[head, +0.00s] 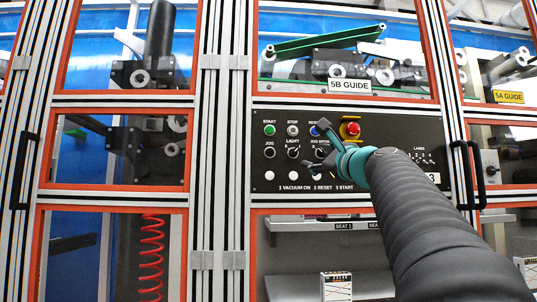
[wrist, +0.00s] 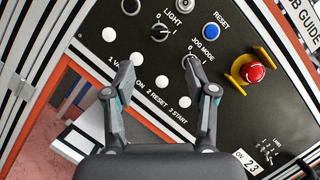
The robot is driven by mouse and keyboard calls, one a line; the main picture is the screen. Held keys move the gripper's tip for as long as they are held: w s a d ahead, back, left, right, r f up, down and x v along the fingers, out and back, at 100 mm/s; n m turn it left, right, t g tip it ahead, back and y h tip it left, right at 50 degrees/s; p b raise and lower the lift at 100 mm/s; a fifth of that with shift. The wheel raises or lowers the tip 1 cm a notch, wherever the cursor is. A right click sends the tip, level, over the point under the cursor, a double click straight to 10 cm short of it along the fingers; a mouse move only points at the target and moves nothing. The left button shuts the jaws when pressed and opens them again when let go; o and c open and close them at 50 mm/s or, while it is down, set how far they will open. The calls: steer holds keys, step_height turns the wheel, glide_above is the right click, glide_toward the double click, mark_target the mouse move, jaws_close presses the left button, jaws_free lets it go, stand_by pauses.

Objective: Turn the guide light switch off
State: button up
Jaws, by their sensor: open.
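The black rotary knob under the word LIGHT (wrist: 160,33) is on the black control panel (wrist: 110,20), with 0 and 1 marks beside it. A pale line on it seems to lie towards the 1, but it is too small to be sure. It also shows in the head view (head: 293,153), left of my gripper (head: 321,147). In the wrist view my gripper (wrist: 160,68) is open and empty. Its fingers point at the panel, with the light knob beyond the gap between the tips. I cannot tell whether the right fingertip touches the jog mode knob (wrist: 191,61).
The red emergency stop (head: 352,129) in a yellow guard is right of the gripper. A blue reset button (wrist: 211,31) and white buttons (wrist: 144,84) sit near the fingers. Red frames border the panel.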

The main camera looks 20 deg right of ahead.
mark_target(294, 151)
steer(key=p+x, duration=0.3)
steer(key=x, duration=0.7)
steer(key=shift+w+r+p, duration=0.1)
steer(key=shift+w+p, duration=0.2)
steer(key=shift+x, duration=0.9)
jaws_close()
